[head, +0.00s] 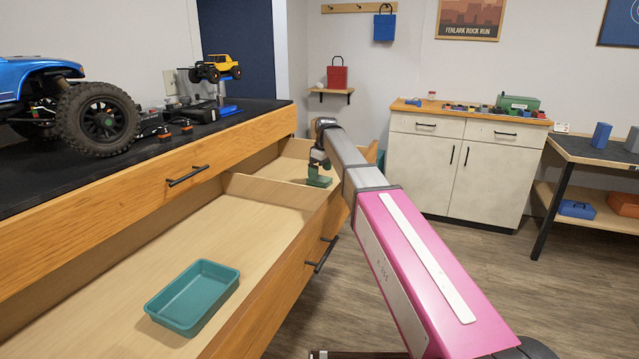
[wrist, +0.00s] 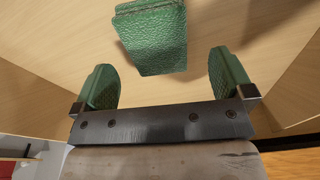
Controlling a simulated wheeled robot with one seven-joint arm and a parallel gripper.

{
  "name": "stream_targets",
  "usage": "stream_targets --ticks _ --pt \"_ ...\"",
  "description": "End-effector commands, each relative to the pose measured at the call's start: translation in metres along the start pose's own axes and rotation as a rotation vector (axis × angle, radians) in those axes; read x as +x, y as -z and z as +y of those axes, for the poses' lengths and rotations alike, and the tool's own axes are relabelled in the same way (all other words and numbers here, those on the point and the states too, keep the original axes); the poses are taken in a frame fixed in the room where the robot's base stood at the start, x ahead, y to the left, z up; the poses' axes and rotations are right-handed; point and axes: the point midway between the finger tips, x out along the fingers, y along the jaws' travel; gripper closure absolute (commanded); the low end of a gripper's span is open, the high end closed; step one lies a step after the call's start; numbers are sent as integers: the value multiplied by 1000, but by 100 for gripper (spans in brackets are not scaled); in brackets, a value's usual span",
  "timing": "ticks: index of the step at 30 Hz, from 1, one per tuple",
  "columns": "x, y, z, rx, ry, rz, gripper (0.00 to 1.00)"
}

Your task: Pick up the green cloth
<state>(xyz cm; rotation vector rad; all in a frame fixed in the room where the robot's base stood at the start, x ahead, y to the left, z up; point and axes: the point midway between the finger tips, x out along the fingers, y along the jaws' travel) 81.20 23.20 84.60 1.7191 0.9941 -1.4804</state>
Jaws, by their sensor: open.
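The green cloth (wrist: 152,40) is a folded, textured block on the pale wooden drawer floor, at the top middle of the wrist view. My gripper (wrist: 161,66) is open, its two green-padded fingers spread left and right. The cloth lies between and somewhat beyond the fingertips, with a visible gap on each side. In the head view my gripper (head: 316,163) points down into the far compartment of the open drawer. Green shows just under it there, but cloth and finger pads are hard to tell apart.
The open wooden drawer (head: 250,190) has a divider and front wall near my arm. A teal tray (head: 194,297) sits in its near compartment. A black-topped bench (head: 240,107) with a blue crawler (head: 40,85) overhangs at left. Floor at right is clear.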

Motion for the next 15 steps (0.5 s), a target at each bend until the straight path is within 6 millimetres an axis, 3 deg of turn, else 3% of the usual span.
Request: stream_targets --ticks 7,15 --pt "34 -2 3 0 1 0 1" --pt "38 -2 3 0 -1 1 1"
